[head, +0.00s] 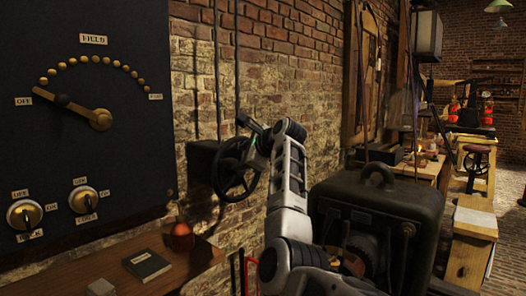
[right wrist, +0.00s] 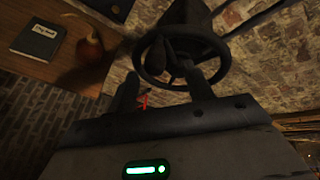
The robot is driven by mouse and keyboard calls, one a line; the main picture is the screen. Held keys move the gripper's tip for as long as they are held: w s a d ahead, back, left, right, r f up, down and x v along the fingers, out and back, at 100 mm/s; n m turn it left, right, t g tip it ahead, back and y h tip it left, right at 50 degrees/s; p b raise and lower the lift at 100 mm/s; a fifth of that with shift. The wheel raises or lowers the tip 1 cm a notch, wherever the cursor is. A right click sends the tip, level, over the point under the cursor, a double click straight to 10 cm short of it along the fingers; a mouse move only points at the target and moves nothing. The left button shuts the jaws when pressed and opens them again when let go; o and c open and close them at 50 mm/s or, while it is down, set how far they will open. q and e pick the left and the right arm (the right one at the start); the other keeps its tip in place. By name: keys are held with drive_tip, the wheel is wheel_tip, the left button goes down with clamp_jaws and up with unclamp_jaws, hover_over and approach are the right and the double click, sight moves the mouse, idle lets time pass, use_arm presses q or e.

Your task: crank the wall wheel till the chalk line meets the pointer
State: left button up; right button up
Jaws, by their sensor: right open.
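The dark spoked wall wheel (head: 222,178) is mounted on the brick wall beside a dark box. In the right wrist view the wheel (right wrist: 148,78) lies just beyond the fingertips, with its rim and hub showing. My right gripper (head: 244,142) is at the wheel's upper right side in the head view. Its two fingers are spread in the right wrist view (right wrist: 160,78), with nothing clearly held between them. I cannot tell whether a finger touches the rim. I cannot make out a chalk line or a pointer on the wheel. My left gripper is not in view.
A black panel (head: 120,55) with a dial and switches hangs at left. Below it a wooden shelf (head: 190,268) bears a dark book (head: 147,265) and an orange-brown flask (head: 181,236). A dark machine (head: 375,205) stands right of my right arm.

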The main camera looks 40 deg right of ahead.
drive_tip(key=b+v, duration=0.1)
drive_tip(key=v, duration=0.8)
drive_tip(key=shift+s, duration=0.35)
drive_tip(key=shift+d+r, duration=0.1)
drive_tip(key=shift+r, duration=0.05)
